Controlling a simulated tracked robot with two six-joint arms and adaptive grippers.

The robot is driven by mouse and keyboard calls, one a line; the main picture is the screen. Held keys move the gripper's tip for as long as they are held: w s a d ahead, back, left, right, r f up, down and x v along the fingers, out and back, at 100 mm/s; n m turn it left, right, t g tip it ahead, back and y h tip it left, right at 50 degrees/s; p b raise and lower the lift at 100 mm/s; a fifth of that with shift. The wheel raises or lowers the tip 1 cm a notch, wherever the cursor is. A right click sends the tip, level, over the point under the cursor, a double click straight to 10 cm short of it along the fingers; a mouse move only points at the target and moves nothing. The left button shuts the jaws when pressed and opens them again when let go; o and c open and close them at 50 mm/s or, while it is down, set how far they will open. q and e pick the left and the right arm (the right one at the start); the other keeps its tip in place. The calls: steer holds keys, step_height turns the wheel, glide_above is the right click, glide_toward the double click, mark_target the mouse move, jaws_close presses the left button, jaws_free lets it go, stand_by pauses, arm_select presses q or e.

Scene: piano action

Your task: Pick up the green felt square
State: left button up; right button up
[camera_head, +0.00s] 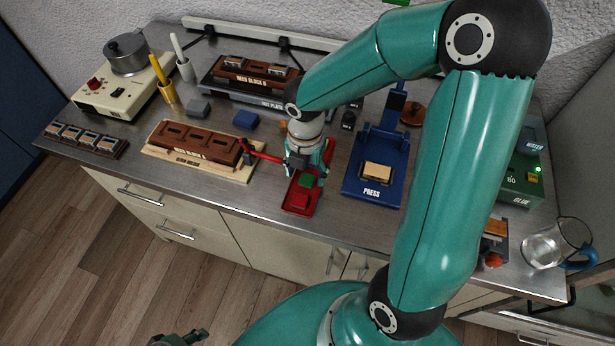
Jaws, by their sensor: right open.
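The green felt square (306,181) lies in a small red tray (288,208) near the front edge of the bench, behind a red felt piece (299,201). My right gripper (308,174) points down over the tray, with its fingers open at the green felt; it partly covers the tray's back part. Whether the fingers touch the felt I cannot tell. Part of my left gripper (180,339) shows at the bottom edge, low in front of the bench; its jaws are not clear.
A blue press (375,186) stands just right of the tray. A wooden block on a pale board (200,147) and a red-handled tool (262,155) are left of it. Some bare metal bench shows in front of the pale board.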

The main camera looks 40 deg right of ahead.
step_height(320, 180, up, 14)
steer(key=shift+r, duration=0.55)
steer(key=shift+c, duration=0.2)
steer(key=m+b, duration=1.1)
steer(key=m, duration=0.7)
glide_above(307, 177)
step_height(307, 177, down, 12)
steer(key=shift+r, duration=0.15)
steer(key=shift+s+a+f, duration=0.1)
steer(key=shift+s+f, duration=0.1)
steer(key=shift+f, duration=1.15)
steer(key=shift+s+f, duration=0.15)
steer(key=shift+f, duration=1.15)
